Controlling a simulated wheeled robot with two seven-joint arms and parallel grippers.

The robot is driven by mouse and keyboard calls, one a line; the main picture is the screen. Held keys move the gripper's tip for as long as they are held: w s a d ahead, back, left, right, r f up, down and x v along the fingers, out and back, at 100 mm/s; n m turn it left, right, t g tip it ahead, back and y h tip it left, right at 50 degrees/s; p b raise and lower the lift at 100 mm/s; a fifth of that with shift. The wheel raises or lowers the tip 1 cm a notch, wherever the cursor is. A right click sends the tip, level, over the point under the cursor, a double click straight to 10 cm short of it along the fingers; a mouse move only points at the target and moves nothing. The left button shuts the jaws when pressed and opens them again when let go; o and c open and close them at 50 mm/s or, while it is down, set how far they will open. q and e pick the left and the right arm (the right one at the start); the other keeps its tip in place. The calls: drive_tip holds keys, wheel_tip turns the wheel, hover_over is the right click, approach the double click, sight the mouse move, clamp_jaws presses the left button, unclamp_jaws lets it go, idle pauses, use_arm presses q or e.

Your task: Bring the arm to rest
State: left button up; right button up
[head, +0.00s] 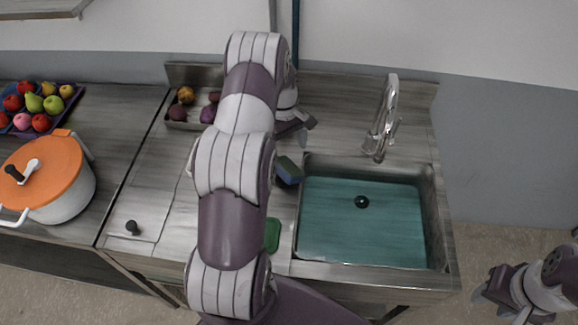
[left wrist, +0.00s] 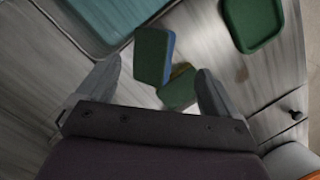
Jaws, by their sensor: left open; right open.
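My left arm reaches across the middle of the counter in the head view. Its gripper (head: 305,122) is at the back of the counter, left of the faucet, partly hidden by the arm. In the left wrist view the left gripper (left wrist: 158,70) is open, with nothing held between its spread fingers. A green-and-blue sponge (left wrist: 153,56) and a second, green-and-yellow sponge (left wrist: 177,90) show beyond the fingers, apart from them. My right gripper (head: 492,290) is open and empty at the lower right of the head view, over the floor beside the counter.
The sink (head: 362,225) is right of my left arm, with a faucet (head: 385,120) behind it. A green tray (head: 272,236) is partly hidden by the arm. A vegetable tray (head: 185,126) stands behind left. An orange-lidded pot (head: 70,197) and fruit tray (head: 70,103) are far left.

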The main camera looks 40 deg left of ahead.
use_arm(q)
drive_tip(key=p+v, duration=0.2)
drive_tip(key=v, duration=0.2)
drive_tip(key=shift+r+p, duration=0.35)
drive_tip(key=shift+p, duration=0.05)
